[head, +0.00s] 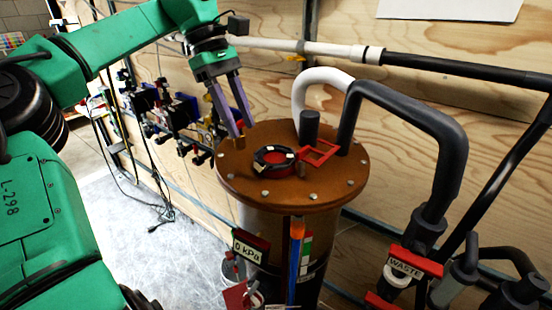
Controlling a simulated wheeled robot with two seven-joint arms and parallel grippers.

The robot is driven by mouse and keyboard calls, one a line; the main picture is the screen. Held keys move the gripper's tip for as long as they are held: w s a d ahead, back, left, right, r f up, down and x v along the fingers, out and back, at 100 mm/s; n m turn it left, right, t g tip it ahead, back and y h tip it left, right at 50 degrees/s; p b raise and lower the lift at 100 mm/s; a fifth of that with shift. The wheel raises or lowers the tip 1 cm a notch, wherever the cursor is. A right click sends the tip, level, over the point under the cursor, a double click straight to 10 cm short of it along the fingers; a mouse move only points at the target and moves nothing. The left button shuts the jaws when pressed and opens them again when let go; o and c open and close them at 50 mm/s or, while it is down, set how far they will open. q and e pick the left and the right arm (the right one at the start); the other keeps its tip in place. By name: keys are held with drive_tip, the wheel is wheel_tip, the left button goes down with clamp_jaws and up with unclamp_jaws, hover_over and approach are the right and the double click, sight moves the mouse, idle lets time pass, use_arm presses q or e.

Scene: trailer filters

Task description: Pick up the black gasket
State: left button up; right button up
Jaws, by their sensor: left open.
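The black gasket (273,150) is a ring with a few pale marks. It lies on the brown round lid (338,187) of a tank, around or on top of a red part in the lid's middle. My left gripper (241,134) points down over the lid's left back edge, with its two purple-grey fingers apart and nothing between them. Its tips are to the left of the gasket and appear apart from it. Their exact height above the lid is hard to tell. My right gripper is not in view.
A red square frame (321,153) and a short black post (310,126) stand beside the gasket. A thick black pipe (455,150) arches on the right, with a white hose (318,78) behind. A plywood wall closes the back. A gauge sign (250,248) hangs in front.

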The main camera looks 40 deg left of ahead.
sight(258, 161)
use_arm(q)
drive_tip(key=p+x, duration=0.1)
drive_tip(key=x, duration=0.3)
drive_tip(key=p+x, duration=0.1)
drive_tip(key=x, duration=0.3)
drive_tip(key=shift+w+d+f, duration=0.15)
drive_tip(key=shift+w+f, duration=0.05)
drive_tip(key=shift+w, duration=0.05)
drive_tip(key=shift+f, duration=0.15)
clamp_jaws()
